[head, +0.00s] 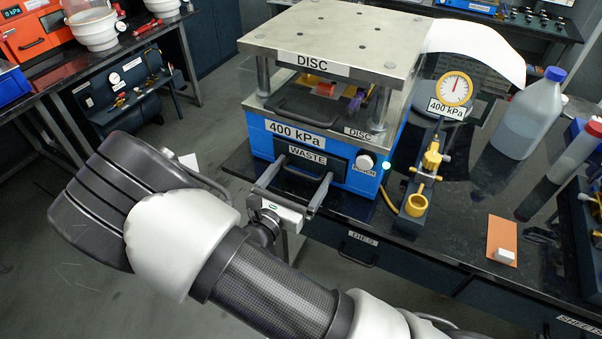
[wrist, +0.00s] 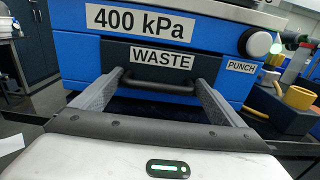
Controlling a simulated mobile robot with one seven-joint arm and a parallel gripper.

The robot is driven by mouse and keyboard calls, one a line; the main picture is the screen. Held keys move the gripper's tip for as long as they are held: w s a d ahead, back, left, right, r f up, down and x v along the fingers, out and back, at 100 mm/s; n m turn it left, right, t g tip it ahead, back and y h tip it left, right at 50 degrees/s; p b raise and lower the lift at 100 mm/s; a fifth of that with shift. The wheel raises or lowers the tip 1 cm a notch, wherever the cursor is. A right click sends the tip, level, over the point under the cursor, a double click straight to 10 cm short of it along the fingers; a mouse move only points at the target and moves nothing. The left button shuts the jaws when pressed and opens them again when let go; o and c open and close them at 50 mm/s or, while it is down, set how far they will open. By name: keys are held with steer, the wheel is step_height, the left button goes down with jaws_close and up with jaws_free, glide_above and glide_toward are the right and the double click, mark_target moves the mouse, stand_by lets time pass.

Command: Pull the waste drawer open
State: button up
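The waste drawer (head: 312,157) is a dark front labelled WASTE, low in the blue press (head: 358,183). Its front looks about flush with the blue housing. In the wrist view the drawer's label (wrist: 161,58) is above its dark bar handle (wrist: 160,84). My gripper (head: 306,170) reaches the drawer front from below, with its fingers spread wide. In the wrist view the fingertips (wrist: 160,79) stand at the left and right ends of the handle, with the bar between them. I cannot tell whether either finger touches it.
The white PUNCH knob (head: 365,162) is right of the drawer. A yellow-fitted valve stand (head: 418,190) and pressure gauge (head: 454,89) stand further right on the black bench. A DIES drawer (head: 358,250) is below the bench top. Open floor lies to the left.

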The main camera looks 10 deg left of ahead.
steer(key=c, duration=1.1)
steer(key=shift+o, duration=0.2)
steer(key=v, duration=1.6)
steer(key=shift+p, duration=0.3)
steer(key=shift+s+f, duration=0.1)
steer(key=o, duration=1.2)
steer(key=b+v, duration=0.1)
steer(key=v, duration=1.6)
steer(key=shift+s+a, duration=0.15)
